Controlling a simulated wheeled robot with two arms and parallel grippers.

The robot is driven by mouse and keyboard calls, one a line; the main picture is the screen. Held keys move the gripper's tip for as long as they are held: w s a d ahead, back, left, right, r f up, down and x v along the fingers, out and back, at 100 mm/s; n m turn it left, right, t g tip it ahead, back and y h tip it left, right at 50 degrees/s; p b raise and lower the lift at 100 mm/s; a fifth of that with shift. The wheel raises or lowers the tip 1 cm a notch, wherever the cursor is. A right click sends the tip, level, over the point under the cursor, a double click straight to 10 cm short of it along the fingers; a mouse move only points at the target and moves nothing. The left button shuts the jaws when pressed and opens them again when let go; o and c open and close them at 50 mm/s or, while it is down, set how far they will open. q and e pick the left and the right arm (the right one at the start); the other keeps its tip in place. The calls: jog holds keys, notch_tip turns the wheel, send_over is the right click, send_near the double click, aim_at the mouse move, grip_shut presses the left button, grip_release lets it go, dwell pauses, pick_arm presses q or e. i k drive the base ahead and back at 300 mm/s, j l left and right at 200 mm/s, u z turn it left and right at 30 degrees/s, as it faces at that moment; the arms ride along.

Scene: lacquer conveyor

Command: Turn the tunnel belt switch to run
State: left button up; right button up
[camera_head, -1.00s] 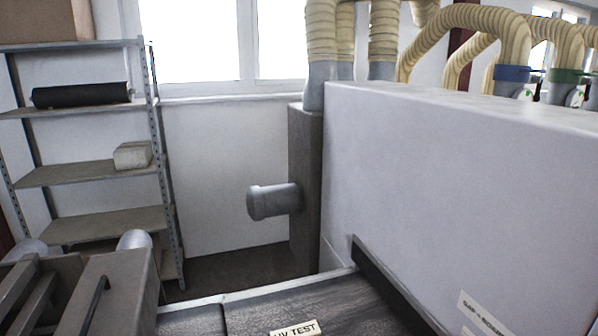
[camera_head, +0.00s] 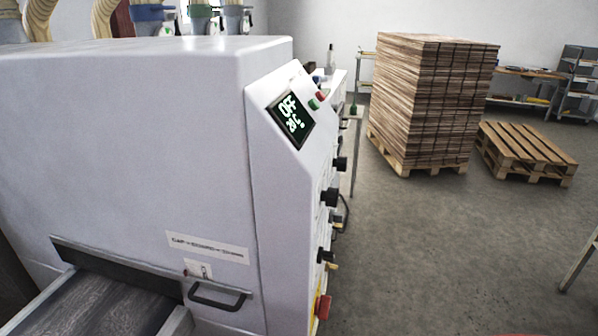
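The white tunnel housing (camera_head: 130,130) fills the left of the head view, with the dark belt (camera_head: 95,308) entering its slot at the lower left. Its angled right face carries a display (camera_head: 291,119) reading "OFF" and "20 C", with a green and a red button (camera_head: 321,95) beside it. Several black knobs (camera_head: 329,197) run down that face, seen edge-on; I cannot tell which is the belt switch or how it is set. A red part (camera_head: 322,307) sits low on the face. Neither of my grippers is in view.
A handle (camera_head: 218,297) juts from the housing's front near the slot. A tall board stack (camera_head: 435,100) on a pallet and an empty pallet (camera_head: 527,150) stand at the back right. The grey floor (camera_head: 440,250) right of the housing is mostly clear.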

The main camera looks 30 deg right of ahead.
aim_at(335, 217)
jog(key=l+z, duration=0.1)
jog(key=z, duration=0.85)
jog(key=i+l+z, duration=0.1)
jog(key=z, duration=0.9)
jog(key=i+z, duration=0.1)
jog(key=z, duration=0.4)
jog(key=i+l, duration=0.1)
jog(key=i, duration=0.4)
jog(key=i+u, duration=0.15)
jog(key=i, duration=0.35)
jog(key=i+l, duration=0.2)
jog(key=i, duration=0.25)
jog(key=i+l+u, duration=0.15)
jog(key=i, duration=0.35)
jog(key=i+u, duration=0.1)
jog(key=u, duration=2.45)
